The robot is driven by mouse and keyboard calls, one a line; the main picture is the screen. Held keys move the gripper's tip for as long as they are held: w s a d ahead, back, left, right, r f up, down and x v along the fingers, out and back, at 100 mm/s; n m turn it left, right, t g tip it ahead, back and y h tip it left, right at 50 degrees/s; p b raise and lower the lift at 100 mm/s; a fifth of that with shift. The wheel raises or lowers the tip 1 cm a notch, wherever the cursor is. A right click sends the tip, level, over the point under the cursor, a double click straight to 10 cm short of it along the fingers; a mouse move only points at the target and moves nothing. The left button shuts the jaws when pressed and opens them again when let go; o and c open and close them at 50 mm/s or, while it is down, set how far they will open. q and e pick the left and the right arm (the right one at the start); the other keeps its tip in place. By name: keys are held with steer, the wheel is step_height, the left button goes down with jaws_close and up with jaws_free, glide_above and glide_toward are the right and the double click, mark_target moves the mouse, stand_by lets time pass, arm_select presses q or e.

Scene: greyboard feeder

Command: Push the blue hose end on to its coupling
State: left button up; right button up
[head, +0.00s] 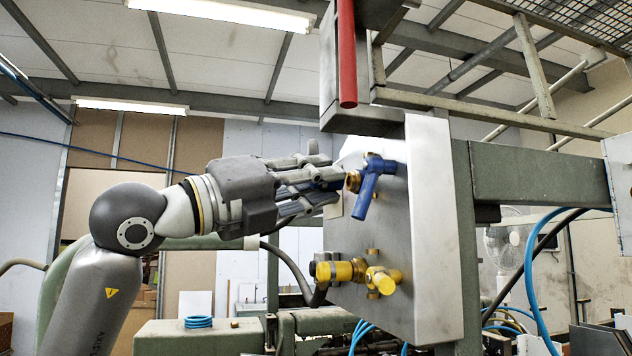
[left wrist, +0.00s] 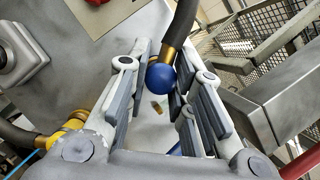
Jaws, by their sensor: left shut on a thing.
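My left gripper (head: 318,185) reaches in from the left at the upper part of the metal panel. Its fingers are shut on the blue hose end (left wrist: 161,77), a rounded blue piece with a brass collar and a dark hose in the left wrist view. In the head view the fingers mostly hide it. The brass coupling (head: 353,181) sits just right of the fingertips, beside a blue valve handle (head: 372,183) on the panel. I cannot tell whether hose end and coupling touch. My right gripper is not in view.
Below, a yellow valve (head: 383,280) on the panel (head: 424,240) has a dark hose on its yellow fitting (head: 341,271). A red bar (head: 347,60) hangs above. Green frame beams (head: 540,178) stand at the right.

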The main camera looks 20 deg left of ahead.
arm_select(q)
steer(key=shift+w+d, duration=0.3)
steer(key=shift+d, duration=0.15)
steer(key=o, duration=1)
steer(key=shift+o, duration=0.2)
steer(key=shift+s+a+f, duration=0.1)
steer(key=shift+s+a, duration=0.15)
steer(key=v, duration=1.1)
steer(key=shift+s, duration=0.15)
steer(key=shift+a+f, duration=0.1)
